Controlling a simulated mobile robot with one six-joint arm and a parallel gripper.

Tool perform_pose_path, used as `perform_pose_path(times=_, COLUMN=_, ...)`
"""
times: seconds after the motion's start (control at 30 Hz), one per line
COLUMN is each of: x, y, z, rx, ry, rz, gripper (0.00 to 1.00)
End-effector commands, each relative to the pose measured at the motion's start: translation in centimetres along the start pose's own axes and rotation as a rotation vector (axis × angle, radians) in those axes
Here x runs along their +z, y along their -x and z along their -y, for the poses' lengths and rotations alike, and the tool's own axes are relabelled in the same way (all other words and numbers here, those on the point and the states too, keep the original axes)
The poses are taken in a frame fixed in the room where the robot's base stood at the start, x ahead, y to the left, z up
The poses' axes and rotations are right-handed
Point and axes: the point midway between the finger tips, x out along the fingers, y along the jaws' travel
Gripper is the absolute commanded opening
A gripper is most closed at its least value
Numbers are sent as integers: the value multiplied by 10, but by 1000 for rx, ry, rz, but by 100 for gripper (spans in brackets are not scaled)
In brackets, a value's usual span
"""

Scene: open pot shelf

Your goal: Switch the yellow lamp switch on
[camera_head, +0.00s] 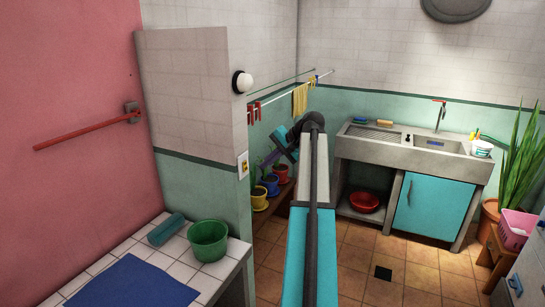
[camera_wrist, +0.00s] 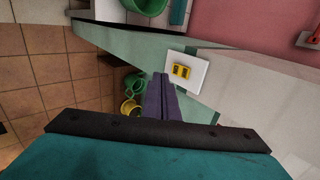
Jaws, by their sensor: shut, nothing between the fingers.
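The yellow lamp switch (camera_head: 243,170) sits on a white plate on the narrow end face of the partition wall. In the wrist view the yellow switch (camera_wrist: 181,71) shows close up, just right of and beyond my fingertips. Whether it is on or off I cannot tell. My gripper (camera_head: 264,162) is right of the switch in the head view, apart from it. Its purple fingers (camera_wrist: 161,76) are shut with nothing between them. A round white lamp (camera_head: 243,82) is on the wall above the switch; I cannot tell whether it is lit.
Potted plants (camera_head: 271,181) stand on a low shelf behind my gripper. A green bucket (camera_head: 208,241) stands on the tiled counter (camera_head: 233,264) at lower left. A drying rail with a yellow cloth (camera_head: 300,99) is above. A sink unit (camera_head: 433,205) is at right; open floor lies before it.

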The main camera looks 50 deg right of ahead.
Motion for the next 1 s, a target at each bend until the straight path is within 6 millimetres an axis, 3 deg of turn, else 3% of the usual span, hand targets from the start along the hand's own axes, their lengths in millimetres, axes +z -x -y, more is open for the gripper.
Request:
perform_pose_path(times=0.17, x=1, y=-24, z=1, rx=1, ry=0, rz=2, gripper=0)
perform_pose_path(times=0.43, x=-1, y=-47, z=21, rx=1, ry=-1, rz=-1, gripper=0)
perform_pose_path(times=1.0, x=0, y=-54, z=25, rx=-1, ry=-1, rz=-1, gripper=0)
